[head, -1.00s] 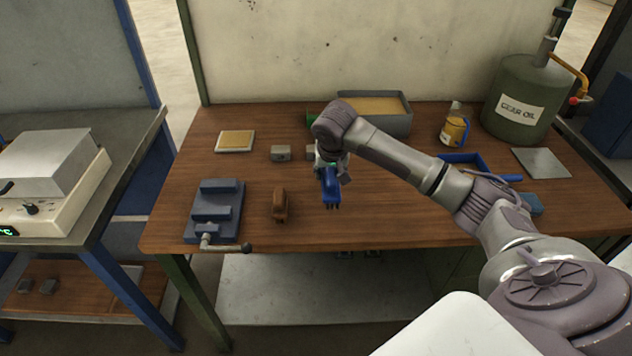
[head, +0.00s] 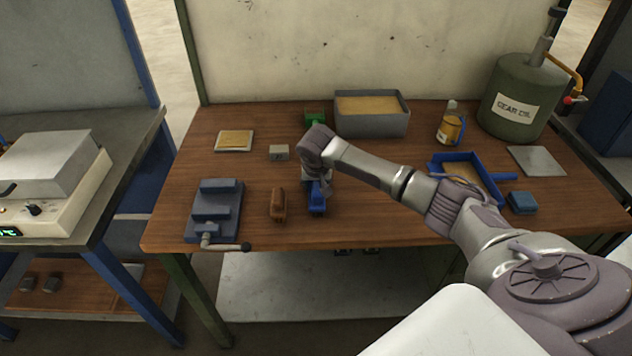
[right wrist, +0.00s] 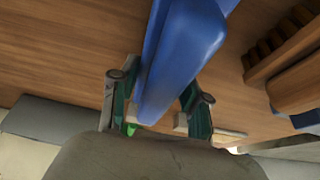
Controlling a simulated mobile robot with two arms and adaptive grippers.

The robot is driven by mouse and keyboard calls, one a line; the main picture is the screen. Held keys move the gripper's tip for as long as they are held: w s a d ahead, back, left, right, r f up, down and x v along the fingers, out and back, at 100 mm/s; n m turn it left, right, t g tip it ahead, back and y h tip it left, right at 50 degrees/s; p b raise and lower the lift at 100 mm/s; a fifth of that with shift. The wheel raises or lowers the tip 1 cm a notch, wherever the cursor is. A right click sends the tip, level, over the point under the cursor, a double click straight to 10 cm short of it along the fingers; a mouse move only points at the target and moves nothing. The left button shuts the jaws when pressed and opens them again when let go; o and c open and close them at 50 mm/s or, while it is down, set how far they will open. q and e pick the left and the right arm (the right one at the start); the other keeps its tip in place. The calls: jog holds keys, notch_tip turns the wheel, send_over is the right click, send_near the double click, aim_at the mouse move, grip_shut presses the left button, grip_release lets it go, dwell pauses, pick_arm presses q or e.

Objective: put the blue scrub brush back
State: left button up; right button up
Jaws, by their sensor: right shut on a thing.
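The blue scrub brush (head: 316,200) is at the middle of the wooden workbench, just right of a brown brush (head: 278,204). My right gripper (head: 317,180) is shut on it from above. In the right wrist view the blue brush (right wrist: 182,50) runs between the two green-sided fingers of my right gripper (right wrist: 158,118), and the brown brush (right wrist: 295,75) shows at the right. The blue brush is at or close to the bench top; whether it touches is unclear. My left gripper is not in view.
A blue-grey vise (head: 214,207) stands left of the brown brush. Behind are a small grey block (head: 279,153), a green item (head: 315,118) and a grey bin (head: 372,124). A blue dustpan-like tray (head: 497,178) and blue block (head: 523,203) lie right. The bench front right of the brush is clear.

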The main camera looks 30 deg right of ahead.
jog(key=o, duration=0.9)
jog(key=shift+f, duration=0.1)
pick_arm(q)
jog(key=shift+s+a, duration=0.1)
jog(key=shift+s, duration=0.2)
pick_arm(e)
jog(key=shift+o, duration=0.5)
pick_arm(q)
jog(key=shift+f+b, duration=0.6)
jog(key=shift+b, duration=0.05)
pick_arm(e)
jog(key=v, duration=1.2)
